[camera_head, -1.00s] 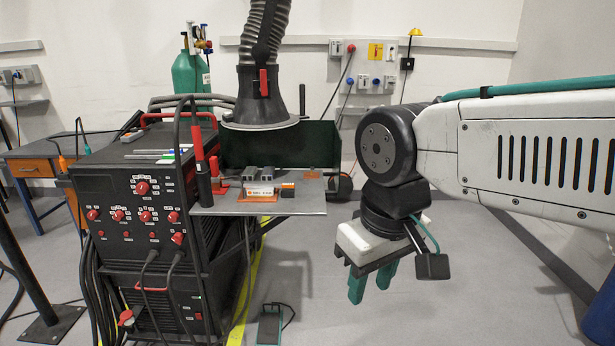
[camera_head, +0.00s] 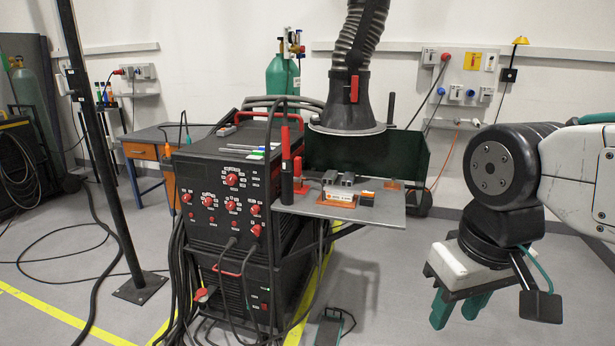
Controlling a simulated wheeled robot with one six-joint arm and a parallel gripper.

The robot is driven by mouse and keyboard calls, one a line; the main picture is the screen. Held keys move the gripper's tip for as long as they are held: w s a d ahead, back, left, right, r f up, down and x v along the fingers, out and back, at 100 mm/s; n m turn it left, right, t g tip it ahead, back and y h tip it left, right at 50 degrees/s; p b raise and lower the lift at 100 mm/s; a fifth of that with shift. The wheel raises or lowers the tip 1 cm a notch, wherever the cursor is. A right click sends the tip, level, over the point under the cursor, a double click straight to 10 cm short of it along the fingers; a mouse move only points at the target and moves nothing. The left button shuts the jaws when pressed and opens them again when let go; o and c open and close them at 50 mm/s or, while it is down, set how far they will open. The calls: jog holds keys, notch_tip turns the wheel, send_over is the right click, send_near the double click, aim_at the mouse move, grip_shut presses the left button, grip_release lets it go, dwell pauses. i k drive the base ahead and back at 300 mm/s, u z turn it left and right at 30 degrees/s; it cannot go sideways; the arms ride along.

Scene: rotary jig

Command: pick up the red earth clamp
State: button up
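A small red piece (camera_head: 299,178), which looks like the red earth clamp, stands at the left end of the grey metal table (camera_head: 385,207). It is next to a black-and-red torch-like handle (camera_head: 286,165) that partly hides it. My gripper (camera_head: 457,310) hangs at the lower right, with its teal fingers pointing down. The fingers are apart, with nothing seen between them. It is to the right of the table and lower in the picture, well away from the red piece.
Grey blocks (camera_head: 338,185) on an orange-marked base sit on the table beside the red piece. The black welding machine (camera_head: 225,215) stands at left. A fume extraction hood (camera_head: 348,115) hangs over the table. A black post (camera_head: 105,180) and cables are at left; floor at right is clear.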

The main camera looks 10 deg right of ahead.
aim_at(298, 178)
jog(key=z, duration=0.3)
jog(key=i, duration=1.7)
jog(key=u, duration=0.5)
